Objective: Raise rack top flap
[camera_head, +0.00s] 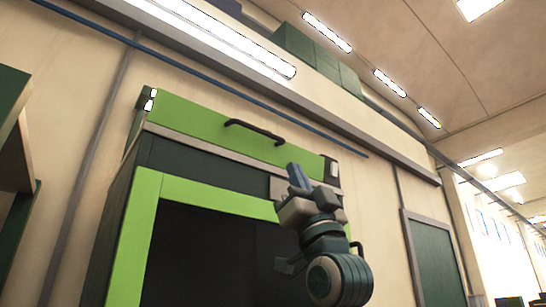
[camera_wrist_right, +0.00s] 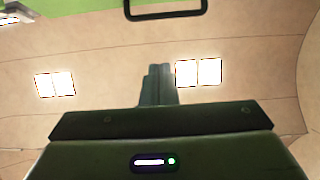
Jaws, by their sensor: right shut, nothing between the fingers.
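The rack's top flap (camera_head: 210,124) is a long green panel across the upper front of the rack (camera_head: 146,225), with a black bar handle (camera_head: 255,130) near its middle. How far the flap is tilted I cannot tell. My right gripper (camera_head: 294,170) is in front of the flap's lower right part, below and right of the handle, its fingers pointing up. In the right wrist view, the fingers (camera_wrist_right: 158,70) are together and empty. The handle (camera_wrist_right: 165,14) and a strip of the green flap (camera_wrist_right: 85,12) show above them, with a visible gap to the handle. My left gripper is not in view.
The rack's front has a green frame around a dark opening (camera_head: 210,255). A blue pipe (camera_head: 230,90) runs along the wall behind and above the rack. A dark shelf edge (camera_head: 14,105) stands at the far left. A green door (camera_head: 437,255) is at right.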

